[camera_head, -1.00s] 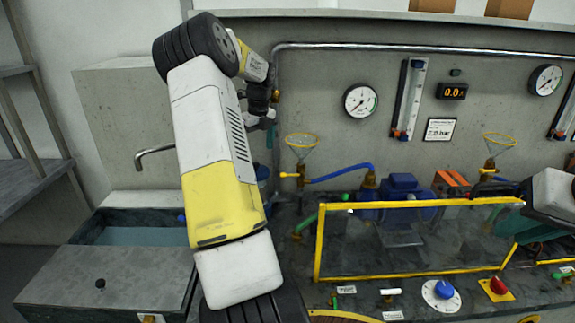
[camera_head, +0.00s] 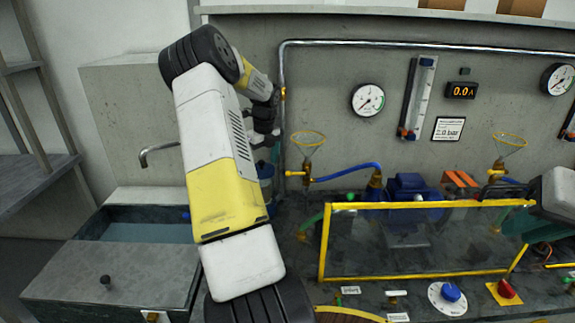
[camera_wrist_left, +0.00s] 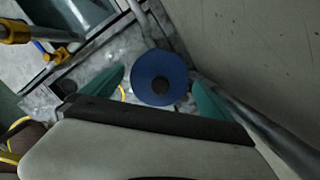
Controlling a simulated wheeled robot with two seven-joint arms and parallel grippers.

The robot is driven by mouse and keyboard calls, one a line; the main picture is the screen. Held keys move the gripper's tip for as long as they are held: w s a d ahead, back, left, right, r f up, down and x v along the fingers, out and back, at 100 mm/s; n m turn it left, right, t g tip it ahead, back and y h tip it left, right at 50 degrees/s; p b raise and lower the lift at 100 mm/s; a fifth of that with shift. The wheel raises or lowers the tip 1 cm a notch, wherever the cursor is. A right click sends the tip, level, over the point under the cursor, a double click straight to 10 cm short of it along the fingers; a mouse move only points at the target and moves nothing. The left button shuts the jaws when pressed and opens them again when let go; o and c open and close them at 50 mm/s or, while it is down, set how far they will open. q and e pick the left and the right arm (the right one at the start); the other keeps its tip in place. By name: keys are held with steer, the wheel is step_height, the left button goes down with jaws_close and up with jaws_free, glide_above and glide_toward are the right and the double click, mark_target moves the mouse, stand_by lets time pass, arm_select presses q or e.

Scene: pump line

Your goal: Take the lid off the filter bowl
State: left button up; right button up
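The filter bowl's lid, a round blue disc with a dark centre knob, shows in the left wrist view (camera_wrist_left: 160,78). My left gripper (camera_wrist_left: 158,92) is open, with one green finger to each side of the lid in that view. The fingers look apart from it; the height gap is hard to judge. In the head view my left gripper (camera_head: 266,145) points down at the back wall, above the blue filter bowl (camera_head: 265,171), which is partly hidden behind my left arm. My right gripper (camera_head: 518,222) is at the right edge, with teal fingers partly visible; its opening is unclear.
A vertical pipe (camera_head: 281,95) runs close beside my left gripper. A yellow funnel (camera_head: 308,138) stands to its right. A yellow-framed clear guard (camera_head: 322,245) covers the pump area. A sink (camera_head: 145,232) with a tap (camera_head: 158,150) lies to the left.

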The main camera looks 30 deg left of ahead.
arm_select(q)
steer(key=c, duration=1.1)
